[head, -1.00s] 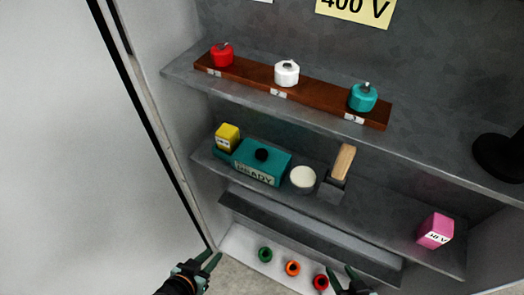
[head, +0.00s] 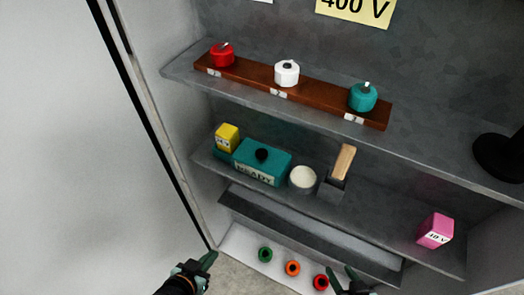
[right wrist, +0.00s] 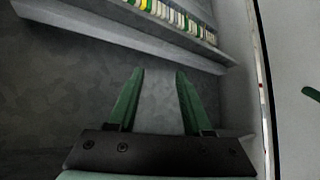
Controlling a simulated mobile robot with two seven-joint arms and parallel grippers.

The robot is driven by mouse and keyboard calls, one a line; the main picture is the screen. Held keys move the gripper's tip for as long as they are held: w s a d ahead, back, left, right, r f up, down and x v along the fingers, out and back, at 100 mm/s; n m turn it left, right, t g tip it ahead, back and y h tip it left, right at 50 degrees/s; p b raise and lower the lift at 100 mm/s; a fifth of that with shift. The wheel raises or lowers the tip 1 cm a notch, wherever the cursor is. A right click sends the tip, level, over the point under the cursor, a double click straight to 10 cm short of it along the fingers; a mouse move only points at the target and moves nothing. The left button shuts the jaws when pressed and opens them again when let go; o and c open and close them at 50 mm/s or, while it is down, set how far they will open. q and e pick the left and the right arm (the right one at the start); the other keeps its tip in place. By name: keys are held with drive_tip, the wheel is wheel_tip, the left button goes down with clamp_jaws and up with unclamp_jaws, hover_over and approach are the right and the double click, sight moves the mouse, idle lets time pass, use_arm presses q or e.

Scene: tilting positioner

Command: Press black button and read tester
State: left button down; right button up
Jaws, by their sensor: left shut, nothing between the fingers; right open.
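The tester is a teal box (head: 275,161) on the middle shelf in the head view, with a black button (head: 261,155) on its top. Its front display reads "READY". My left gripper (head: 207,261) is shut and empty, low in the picture, below and left of the tester and apart from it. My right gripper (head: 345,272) is open and empty at the bottom, near the red ring on the lowest ledge. In the right wrist view its two green fingers (right wrist: 155,90) stand apart with nothing between them.
A yellow block (head: 227,137) stands left of the tester; a round white-topped tin (head: 302,178) and a wooden-handled brush (head: 343,162) stand right. A pink block (head: 435,230) is further right. The upper shelf holds a wooden rail (head: 315,94) with red, white and teal knobs.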

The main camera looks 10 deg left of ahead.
idle(0.3)
clamp_jaws()
idle(1.6)
